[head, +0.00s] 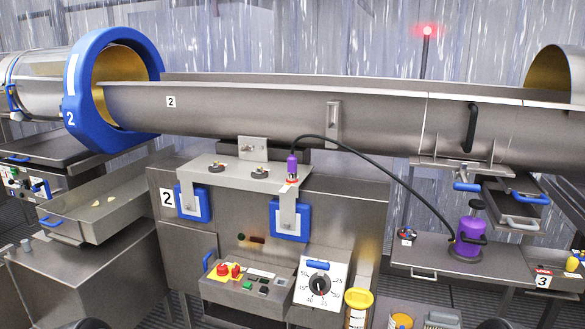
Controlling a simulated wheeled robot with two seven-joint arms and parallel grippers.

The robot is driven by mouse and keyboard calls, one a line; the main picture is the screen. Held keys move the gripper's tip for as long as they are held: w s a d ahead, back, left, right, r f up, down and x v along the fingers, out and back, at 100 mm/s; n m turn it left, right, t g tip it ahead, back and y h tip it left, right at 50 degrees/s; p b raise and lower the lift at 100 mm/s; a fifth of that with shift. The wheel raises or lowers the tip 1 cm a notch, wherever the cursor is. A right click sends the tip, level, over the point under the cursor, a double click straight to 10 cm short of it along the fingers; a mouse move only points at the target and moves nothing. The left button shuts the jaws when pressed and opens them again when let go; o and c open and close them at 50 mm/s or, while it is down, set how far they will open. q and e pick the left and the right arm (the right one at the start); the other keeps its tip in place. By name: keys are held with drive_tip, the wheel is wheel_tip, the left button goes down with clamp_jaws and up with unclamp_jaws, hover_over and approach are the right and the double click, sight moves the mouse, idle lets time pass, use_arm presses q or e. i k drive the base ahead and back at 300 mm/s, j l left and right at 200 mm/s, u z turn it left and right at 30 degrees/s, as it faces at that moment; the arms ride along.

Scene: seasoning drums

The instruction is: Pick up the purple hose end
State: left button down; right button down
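The purple hose end (292,166) stands upright at the right part of a grey bracket shelf (235,175) below the long metal trough. A black hose (372,160) leaves its top and arcs to the right, down to a purple canister (468,237) with a black pump top. The canister stands on a grey shelf at the right. Neither of my grippers shows in the head view.
The long metal trough (240,108) runs above the shelf into a blue-ringed drum (75,92). Two blue-framed plates hang below the shelf. A control box (247,285) and a white dial panel (322,283) stick out lower down. A yellow-lidded container (358,300) stands at the bottom.

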sight(291, 160)
drive_tip(key=i+l+z, duration=0.45)
drive_tip(key=i+l, duration=0.6)
drive_tip(key=i, duration=0.15)
